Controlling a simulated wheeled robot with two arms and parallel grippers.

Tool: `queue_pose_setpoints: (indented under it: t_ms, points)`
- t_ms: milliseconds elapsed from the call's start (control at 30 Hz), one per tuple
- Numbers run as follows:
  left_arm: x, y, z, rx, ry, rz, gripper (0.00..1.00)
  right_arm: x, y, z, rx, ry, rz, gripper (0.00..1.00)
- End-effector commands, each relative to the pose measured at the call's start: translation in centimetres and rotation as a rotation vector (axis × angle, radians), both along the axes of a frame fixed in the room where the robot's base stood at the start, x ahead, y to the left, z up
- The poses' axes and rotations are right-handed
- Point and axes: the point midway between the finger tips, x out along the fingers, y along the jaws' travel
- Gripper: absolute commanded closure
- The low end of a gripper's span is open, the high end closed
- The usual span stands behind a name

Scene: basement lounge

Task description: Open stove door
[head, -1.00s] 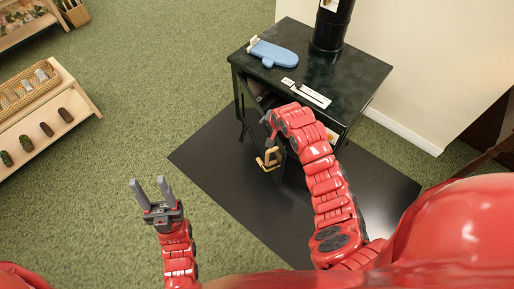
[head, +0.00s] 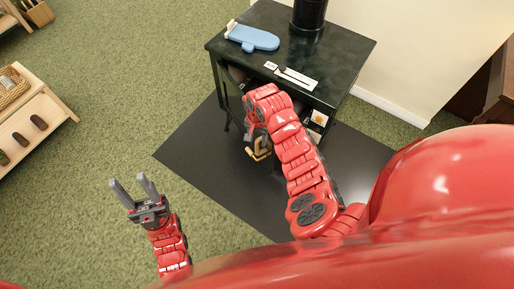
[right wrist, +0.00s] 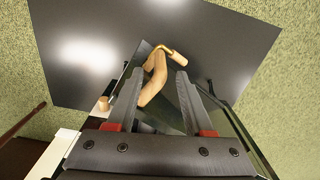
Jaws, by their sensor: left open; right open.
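The dark green stove (head: 318,62) stands at upper middle in the head view. Its front door is partly swung open. The wooden door handle (head: 259,148) sticks out from it; in the right wrist view the curved handle (right wrist: 154,82) on its brass stem lies between and beyond the fingertips. My right gripper (right wrist: 158,78) is open around the line of the handle; I cannot tell whether a finger touches it. In the head view my right arm largely hides that gripper. My left gripper (head: 134,188) is open and empty above the carpet, away from the stove.
A black floor mat (head: 205,160) lies under the stove. A blue oven mitt (head: 252,37) and a paper label (head: 295,78) lie on the stove top, beside the black stovepipe (head: 309,14). A wooden shelf (head: 40,118) stands at left. Green carpet between is clear.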

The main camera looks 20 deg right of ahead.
Motion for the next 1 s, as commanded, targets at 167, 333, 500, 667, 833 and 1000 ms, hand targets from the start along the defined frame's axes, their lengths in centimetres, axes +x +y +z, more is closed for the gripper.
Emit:
queue_pose_setpoints:
  t_ms: [167,333,500,667,833,1000]
  points:
    - [0.0,0.0,0.1,0.000,0.000,0.000,0.50,0.0,0.1,-3.2,0.000,0.003,-0.001,0.48]
    - [0.0,0.0,-0.1,0.000,0.000,0.000,0.50,0.1,0.1,-5.4,0.002,-0.001,-0.002,0.48]
    - [0.0,0.0,-0.1,0.000,0.000,0.000,0.50,0.0,0.0,-6.5,0.000,0.001,0.000,0.48]
    - [0.0,0.0,-0.1,0.000,0.000,0.000,0.50,0.0,0.0,-6.8,-0.001,-0.001,0.000,0.48]
    - [0.0,0.0,-0.1,0.000,0.000,0.000,0.50,0.0,0.0,-6.8,-0.001,-0.002,0.001,0.48]
    - [0.0,0.0,-0.1,0.000,0.000,0.000,0.50,0.0,0.0,-6.8,-0.001,-0.002,0.001,0.73]
